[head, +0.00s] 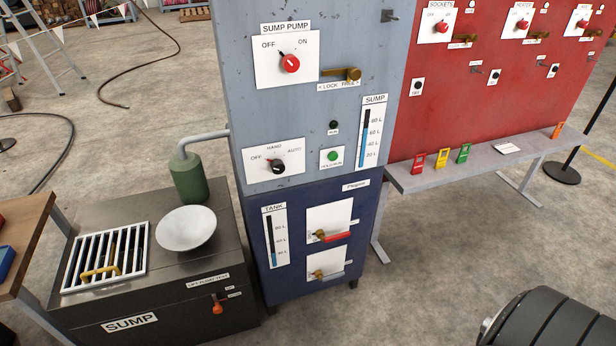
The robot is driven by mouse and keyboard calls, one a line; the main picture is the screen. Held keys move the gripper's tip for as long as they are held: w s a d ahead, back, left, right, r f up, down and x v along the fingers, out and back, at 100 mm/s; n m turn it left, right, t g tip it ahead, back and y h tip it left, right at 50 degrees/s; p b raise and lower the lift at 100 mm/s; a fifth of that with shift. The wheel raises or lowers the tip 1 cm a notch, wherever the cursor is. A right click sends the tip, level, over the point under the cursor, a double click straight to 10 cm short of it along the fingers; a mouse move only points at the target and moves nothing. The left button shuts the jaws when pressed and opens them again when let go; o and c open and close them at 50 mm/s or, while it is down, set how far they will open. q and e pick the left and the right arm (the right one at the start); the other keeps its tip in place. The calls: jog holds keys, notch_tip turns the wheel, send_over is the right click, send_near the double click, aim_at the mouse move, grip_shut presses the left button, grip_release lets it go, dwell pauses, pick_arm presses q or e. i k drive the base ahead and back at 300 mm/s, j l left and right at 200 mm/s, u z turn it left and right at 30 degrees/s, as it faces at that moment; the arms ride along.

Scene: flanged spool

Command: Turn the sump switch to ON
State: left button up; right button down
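The sump pump switch (290,63) is a round red knob on a white plate (270,75) labelled SUMP PUMP, high on the grey cabinet (345,40). OFF is printed at its upper left and ON at its upper right. Its pointer is tilted up and left, toward OFF. A brass lever (342,74) lies level at the plate's lower right, above a label reading LOCK and FREE. Its thin end points left, toward the LOCK side. Neither gripper is in view.
Below are a black HAND/AUTO knob (278,167), a green button (332,156) and a SUMP gauge (371,135). A dark sump tank (215,285) stands left. A red panel (450,90) and shelf (480,170) stand right. Open floor (430,270) lies in front.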

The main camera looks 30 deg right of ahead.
aim_at(291, 64)
jog(key=z, duration=1.3)
